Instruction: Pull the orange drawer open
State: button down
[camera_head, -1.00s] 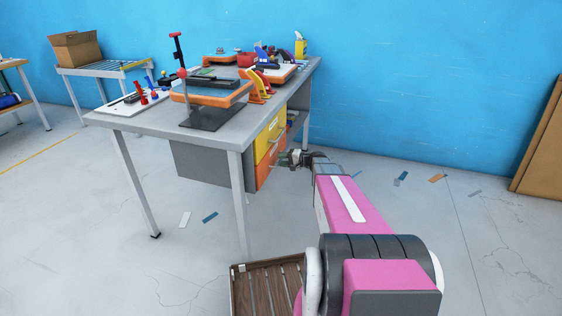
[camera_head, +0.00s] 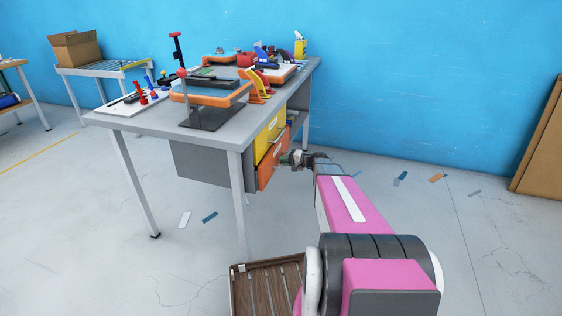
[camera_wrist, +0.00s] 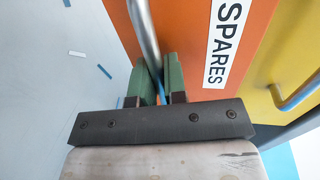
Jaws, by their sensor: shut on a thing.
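The orange drawer (camera_head: 268,172) is the lower drawer under the grey workbench, and its front stands a little out from the yellow drawer above it. In the wrist view its orange front (camera_wrist: 190,40) carries a white "SPARES" label (camera_wrist: 227,42). My gripper (camera_wrist: 156,66) is shut on the drawer's silver bar handle (camera_wrist: 144,30), which runs between the two green fingers. In the head view my gripper (camera_head: 288,159) is at the drawer's front, and the handle there is too small to make out clearly.
The yellow drawer (camera_head: 265,143) sits above the orange one, and its bar handle (camera_wrist: 297,92) is near my gripper in the wrist view. A workbench leg (camera_head: 238,200) stands left of the drawers. A slatted wooden crate (camera_head: 265,285) is on the floor nearby.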

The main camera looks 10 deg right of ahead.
jog(key=f+v, duration=0.2)
jog(key=v, duration=1.1)
jog(key=d+f+v, duration=0.1)
jog(key=f+v, duration=0.2)
jog(key=v, duration=1)
jog(key=shift+s, duration=0.2)
jog(key=c, duration=1.2)
grip_release()
jog(key=shift+d, duration=0.1)
jog(key=v, duration=1)
jog(key=shift+s+d, duration=0.15)
jog(key=shift+d, duration=0.2)
